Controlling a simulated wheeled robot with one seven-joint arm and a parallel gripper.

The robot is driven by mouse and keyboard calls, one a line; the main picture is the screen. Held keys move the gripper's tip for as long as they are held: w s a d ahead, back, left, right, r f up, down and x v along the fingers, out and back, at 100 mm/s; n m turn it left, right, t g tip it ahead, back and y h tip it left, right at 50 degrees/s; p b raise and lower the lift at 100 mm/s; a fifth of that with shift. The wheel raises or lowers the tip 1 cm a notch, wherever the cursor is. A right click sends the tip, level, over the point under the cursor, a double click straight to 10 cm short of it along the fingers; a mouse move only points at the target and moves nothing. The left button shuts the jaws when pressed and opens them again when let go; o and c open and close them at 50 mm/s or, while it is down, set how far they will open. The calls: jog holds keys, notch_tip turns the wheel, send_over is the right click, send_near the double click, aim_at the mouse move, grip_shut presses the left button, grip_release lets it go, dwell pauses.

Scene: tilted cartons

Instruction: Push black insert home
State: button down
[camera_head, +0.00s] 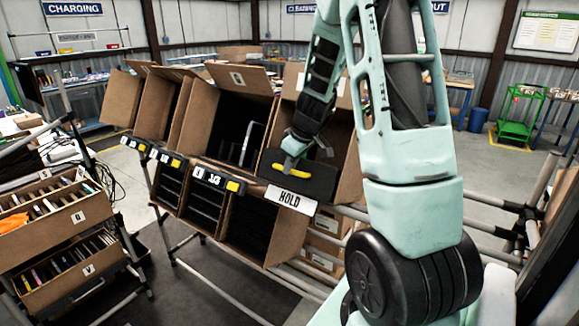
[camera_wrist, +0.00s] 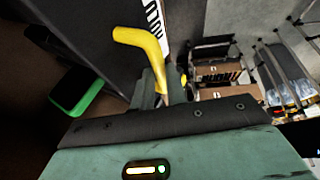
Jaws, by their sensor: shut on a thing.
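The black insert (camera_head: 318,184) sits at the lower front of the rightmost tilted carton (camera_head: 348,150), with a yellow handle (camera_head: 293,173) on its face. How deep the insert sits is hard to tell. My gripper (camera_head: 294,160) comes down from above and is shut on the yellow handle. In the wrist view the handle (camera_wrist: 143,42) shows bent between the fingers of my gripper (camera_wrist: 162,88), and a dark panel, seemingly the insert (camera_wrist: 85,25), lies beyond it. A white HOLD label (camera_head: 290,200) is on the rail just below the insert.
More tilted cartons (camera_head: 228,115) stand to the left on the rack. Lower cartons with black dividers (camera_head: 250,228) sit beneath the rail. A green-edged block (camera_wrist: 78,92) lies left of my gripper. Boxes of files (camera_head: 55,218) stand at far left.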

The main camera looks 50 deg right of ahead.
jog(key=shift+w+d+f+b, duration=0.1)
jog(key=shift+d+f+b, duration=0.3)
jog(key=shift+d+b, duration=0.2)
jog(key=shift+w+d+f+b, duration=0.1)
jog(key=shift+d+f+b, duration=0.35)
jog(key=shift+d, duration=0.2)
jog(key=shift+s+d, duration=0.1)
jog(key=shift+d, duration=0.25)
jog(key=c, duration=1.4)
grip_release()
jog(key=shift+d, duration=0.15)
jog(key=b+v, duration=0.3)
jog(key=v, duration=1.4)
jog(key=shift+a+r+b, duration=0.2)
jog(key=shift+r+b, duration=0.05)
jog(key=shift+b, duration=0.15)
